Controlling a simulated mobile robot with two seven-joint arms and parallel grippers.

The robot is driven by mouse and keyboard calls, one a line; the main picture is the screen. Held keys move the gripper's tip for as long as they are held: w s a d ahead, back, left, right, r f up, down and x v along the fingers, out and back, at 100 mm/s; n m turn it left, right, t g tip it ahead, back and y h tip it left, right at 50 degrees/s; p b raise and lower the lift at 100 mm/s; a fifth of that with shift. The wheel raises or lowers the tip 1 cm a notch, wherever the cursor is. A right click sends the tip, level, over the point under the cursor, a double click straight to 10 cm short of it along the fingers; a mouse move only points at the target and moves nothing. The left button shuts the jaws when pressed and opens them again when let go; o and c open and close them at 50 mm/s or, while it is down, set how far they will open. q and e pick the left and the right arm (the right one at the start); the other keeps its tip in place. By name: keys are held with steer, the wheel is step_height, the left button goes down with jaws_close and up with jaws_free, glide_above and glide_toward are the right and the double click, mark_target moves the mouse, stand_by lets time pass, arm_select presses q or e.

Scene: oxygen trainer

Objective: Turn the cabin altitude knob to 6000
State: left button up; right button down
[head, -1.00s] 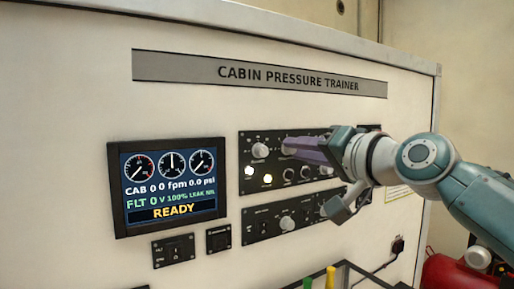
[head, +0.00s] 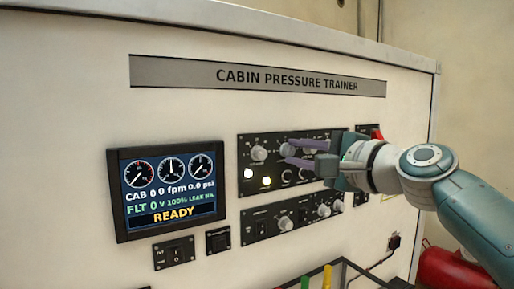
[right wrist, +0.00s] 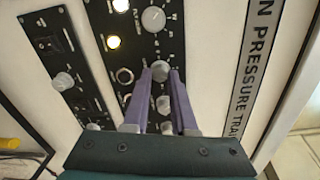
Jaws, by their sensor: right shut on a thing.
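The upper black control panel (head: 246,176) has a row of grey knobs, with labels too small to read. My right gripper (head: 288,154) reaches in from the right, its two purple fingers one above the other at the second knob from the left (head: 287,149). In the right wrist view, the fingers of the gripper (right wrist: 161,76) are closed on either side of this grey knob (right wrist: 161,72). The leftmost knob (head: 259,153) is free and also shows in the right wrist view (right wrist: 153,18). The display (head: 168,190) reads CAB 0, FLT 0 and READY. My left gripper is not in view.
A lower panel (head: 250,232) with several knobs sits below. Two lit lamps (head: 264,176) are left of the gripper. Small switch plates (head: 174,252) are under the display. A dark-framed tray (head: 346,264) with coloured items stands at the bottom, and a red tank (head: 447,268) at the right.

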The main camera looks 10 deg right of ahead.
steer(key=m, duration=0.2)
steer(key=shift+m+p, duration=0.4)
steer(key=shift+m, duration=0.5)
steer(key=c, duration=0.7)
jaws_free()
steer(key=shift+s, duration=0.1)
